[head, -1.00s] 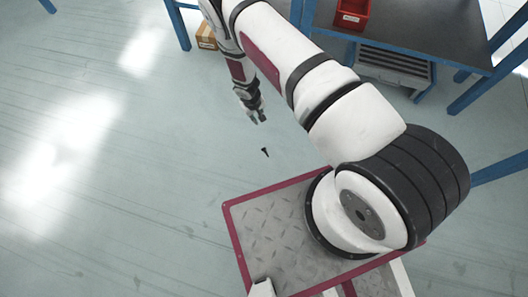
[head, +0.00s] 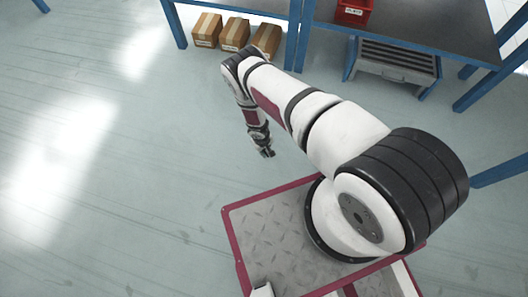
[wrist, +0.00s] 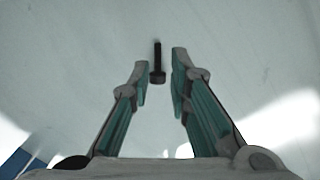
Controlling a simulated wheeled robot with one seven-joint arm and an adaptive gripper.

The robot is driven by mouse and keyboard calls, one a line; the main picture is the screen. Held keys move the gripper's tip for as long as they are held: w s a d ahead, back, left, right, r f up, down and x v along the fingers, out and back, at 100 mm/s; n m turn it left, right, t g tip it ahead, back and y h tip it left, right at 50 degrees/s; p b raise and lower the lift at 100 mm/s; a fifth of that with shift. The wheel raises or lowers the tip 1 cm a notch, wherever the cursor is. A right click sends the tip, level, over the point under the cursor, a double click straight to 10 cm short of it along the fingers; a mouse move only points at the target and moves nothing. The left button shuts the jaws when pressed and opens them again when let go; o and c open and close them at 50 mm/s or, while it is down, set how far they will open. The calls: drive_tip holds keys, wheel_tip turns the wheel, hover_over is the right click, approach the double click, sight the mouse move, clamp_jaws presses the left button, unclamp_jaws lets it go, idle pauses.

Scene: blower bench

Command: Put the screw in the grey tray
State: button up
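In the wrist view the dark screw (wrist: 157,62) shows against the pale floor, its wider head towards me. My gripper (wrist: 160,72) has its two fingers apart, with the screw's head in the gap between the tips. A narrow space shows on each side, and I cannot tell if either finger touches it. In the head view my gripper (head: 267,153) is low over the floor, and the screw is hidden there. A grey, ribbed tray-like unit (head: 396,62) sits under the right bench; I cannot tell whether this is the grey tray.
A red bin (head: 353,12) stands on the dark bench top (head: 425,25). Several cardboard boxes (head: 235,33) sit below the left bench. Blue bench legs (head: 488,88) stand at the right. The floor (head: 130,170) left of my arm is clear.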

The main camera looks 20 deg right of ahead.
sight(267, 154)
drive_tip(key=shift+w+d+f+b, duration=0.15)
drive_tip(key=shift+f+b, duration=0.4)
drive_tip(key=shift+f, duration=0.3)
drive_tip(key=shift+w+d+f+b, duration=0.1)
drive_tip(key=shift+f+b, duration=0.4)
drive_tip(key=shift+f, duration=0.4)
drive_tip(key=shift+w+d+f+b, duration=0.15)
drive_tip(key=shift+f+b, duration=0.4)
drive_tip(key=shift+f, duration=0.3)
drive_tip(key=shift+s, duration=0.1)
clamp_jaws()
